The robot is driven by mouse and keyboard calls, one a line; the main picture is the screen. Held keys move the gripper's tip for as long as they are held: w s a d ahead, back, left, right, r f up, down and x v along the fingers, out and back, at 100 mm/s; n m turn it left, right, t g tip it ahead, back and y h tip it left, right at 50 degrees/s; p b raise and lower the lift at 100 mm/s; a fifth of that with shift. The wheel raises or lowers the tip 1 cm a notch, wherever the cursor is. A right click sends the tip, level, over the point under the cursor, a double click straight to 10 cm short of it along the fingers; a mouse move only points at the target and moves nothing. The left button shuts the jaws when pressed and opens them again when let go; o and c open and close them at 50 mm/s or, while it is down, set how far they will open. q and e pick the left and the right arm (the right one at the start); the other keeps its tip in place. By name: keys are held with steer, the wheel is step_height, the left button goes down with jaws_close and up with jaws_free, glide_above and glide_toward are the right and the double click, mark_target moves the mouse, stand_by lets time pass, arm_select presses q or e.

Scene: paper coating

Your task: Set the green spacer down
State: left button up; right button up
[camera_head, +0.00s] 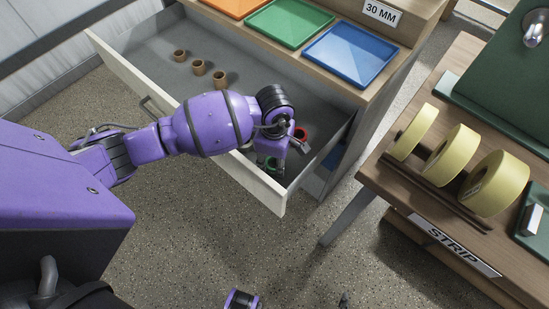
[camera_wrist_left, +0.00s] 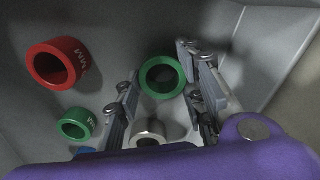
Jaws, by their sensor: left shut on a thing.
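In the left wrist view, a green spacer (camera_wrist_left: 162,77) is a ring between the fingers of my left gripper (camera_wrist_left: 160,85), which is shut on it. The drawer floor is close below; I cannot tell whether the ring touches it. In the head view, my left gripper (camera_head: 277,153) reaches down inside the open drawer (camera_head: 143,88), at its right front corner. Green shows by its fingertips there, partly hidden. A smaller green ring (camera_wrist_left: 75,124) lies to the left in the wrist view. My right gripper does not show.
A red ring (camera_wrist_left: 57,63), a silver ring (camera_wrist_left: 149,132) and a partly hidden blue piece lie near the gripper. Three brown cups (camera_head: 198,67) stand farther left in the drawer. Orange, green and blue trays (camera_head: 350,53) lie on top. Yellow rolls (camera_head: 452,152) stand on the right bench.

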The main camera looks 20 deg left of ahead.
mark_target(274, 166)
arm_select(q)
steer(key=o, duration=0.7)
steer(key=shift+f, duration=0.2)
steer(key=o, duration=0.5)
steer(key=shift+c, duration=0.2)
step_height(274, 166, up, 12)
steer(key=shift+r, duration=0.25)
